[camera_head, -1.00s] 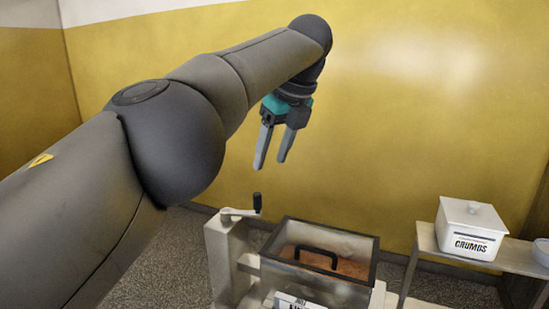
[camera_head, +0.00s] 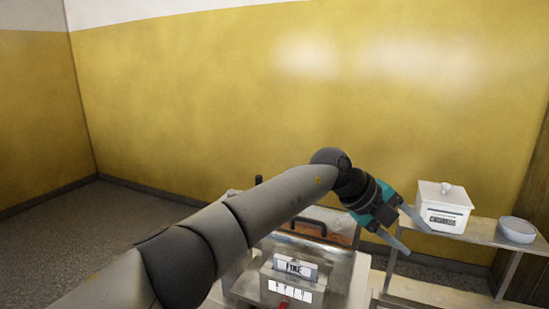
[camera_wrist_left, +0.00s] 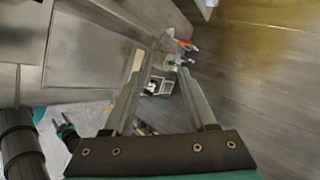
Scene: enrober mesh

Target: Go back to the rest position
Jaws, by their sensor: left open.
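My left gripper (camera_head: 412,232) is open and empty in the head view. Its arm comes in from the lower left and reaches across in front of the machine. The two grey fingers point right and down, in front of the shelf with the crumbs box. In the left wrist view the open fingers (camera_wrist_left: 165,98) have nothing between them, and metal surfaces show behind them. My right gripper cannot be made out in the head view.
A metal machine (camera_head: 340,270) with a black handle (camera_head: 309,224) and a "FINE" label (camera_head: 295,267) stands below my arm, partly hidden by it. A white crumbs box (camera_head: 443,208) and a bowl (camera_head: 517,229) sit on a shelf (camera_head: 478,233) at right. Floor at left is clear.

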